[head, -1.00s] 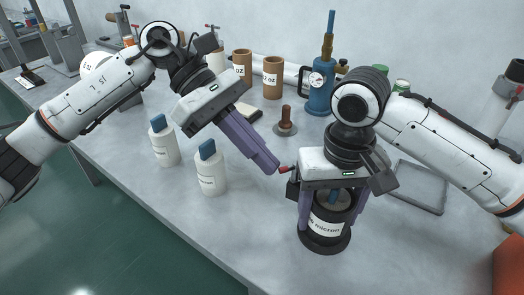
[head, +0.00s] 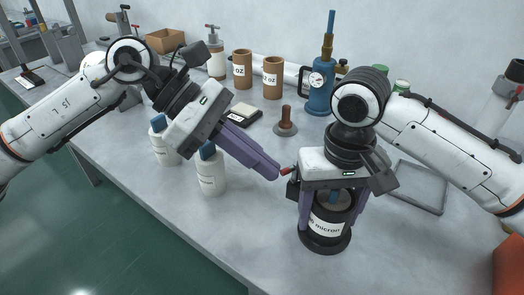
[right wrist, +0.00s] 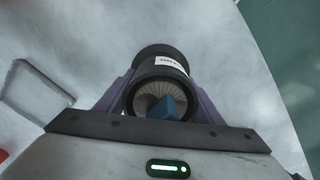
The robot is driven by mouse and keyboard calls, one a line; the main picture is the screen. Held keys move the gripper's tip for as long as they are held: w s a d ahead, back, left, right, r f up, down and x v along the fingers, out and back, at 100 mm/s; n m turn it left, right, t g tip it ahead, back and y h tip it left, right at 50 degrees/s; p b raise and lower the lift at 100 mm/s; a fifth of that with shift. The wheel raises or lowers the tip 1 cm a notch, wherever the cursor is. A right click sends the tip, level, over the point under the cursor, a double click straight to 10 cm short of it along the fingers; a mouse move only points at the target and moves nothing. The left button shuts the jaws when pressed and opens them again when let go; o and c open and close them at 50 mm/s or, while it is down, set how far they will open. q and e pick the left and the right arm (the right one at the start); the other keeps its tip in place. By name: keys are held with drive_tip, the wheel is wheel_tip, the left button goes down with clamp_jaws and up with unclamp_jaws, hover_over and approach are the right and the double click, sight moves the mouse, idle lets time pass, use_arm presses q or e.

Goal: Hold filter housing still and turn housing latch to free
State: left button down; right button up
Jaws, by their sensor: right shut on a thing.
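The filter housing (head: 325,232), a black cylinder with a white "micron" label, stands upright on its wide base on the bench. My right gripper (head: 333,212) comes down from above, shut on it with a purple finger on each side. The right wrist view also shows the housing (right wrist: 160,62), with a pleated filter and a blue piece in its open top. The red-tipped latch lever (head: 286,170) sticks out left of my right gripper's body. My left gripper (head: 275,173) points at it, its purple fingertips just beside the red tip. Any gap between those fingers is hidden, and contact is unclear.
Two white bottles with blue tops (head: 211,172) stand below my left arm. Behind are brown cardboard tubes (head: 273,78), a brown-handled tamper (head: 286,122) and a blue pump with a gauge (head: 320,92). A grey tray (head: 420,188) lies at right. The front bench is clear.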

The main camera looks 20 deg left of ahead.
use_arm(q)
drive_tip(key=shift+s+d+n+t, duration=0.25)
drive_tip(key=shift+s+n+t, duration=0.1)
drive_tip(key=shift+n+t, duration=0.05)
use_arm(e)
drive_tip(key=shift+a, duration=0.1)
use_arm(q)
drive_tip(key=shift+s+d+f, duration=0.1)
drive_tip(key=shift+s+d, duration=0.25)
drive_tip(key=shift+s, duration=0.2)
drive_tip(key=shift+w, duration=0.2)
idle(0.6)
drive_tip(key=shift+w+a, duration=0.15)
drive_tip(key=shift+w, duration=0.6)
drive_tip(key=s+a+r, duration=0.4)
drive_tip(key=a+r, duration=0.2)
drive_tip(key=a, duration=0.4)
drive_tip(key=shift+s+a, duration=0.2)
drive_tip(key=shift+a, duration=0.15)
use_arm(e)
drive_tip(key=o, duration=1.5)
